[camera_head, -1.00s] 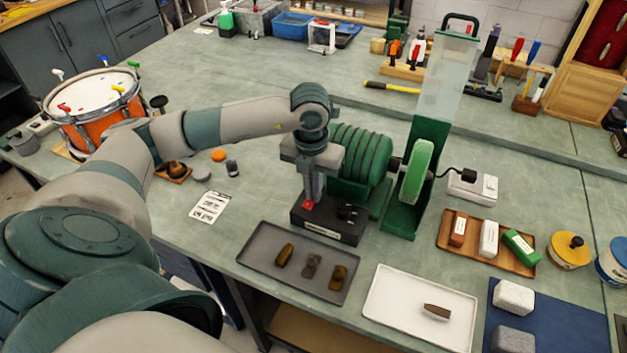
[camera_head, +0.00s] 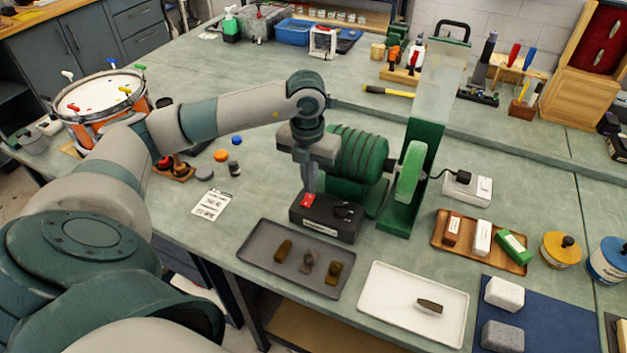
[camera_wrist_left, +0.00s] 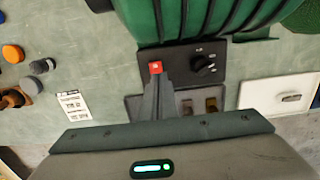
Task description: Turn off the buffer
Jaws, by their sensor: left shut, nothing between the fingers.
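The green buffer (camera_head: 357,155) stands on the bench with a pale green buffing wheel (camera_head: 411,170) on its right. Its black control box (camera_head: 325,221) sits in front, with a red switch (camera_head: 307,200) at the left and a black knob (camera_wrist_left: 204,66) at the right. Whether the wheel spins cannot be told. My right gripper is out of view.
A grey tray (camera_head: 262,268) with several brown pieces and a white tray (camera_head: 385,312) with one piece lie in front. A wooden tray (camera_head: 463,261) of bars is at right. A power strip (camera_head: 467,189) with a plugged-in cord lies behind it. A printed card (camera_head: 212,204) lies left.

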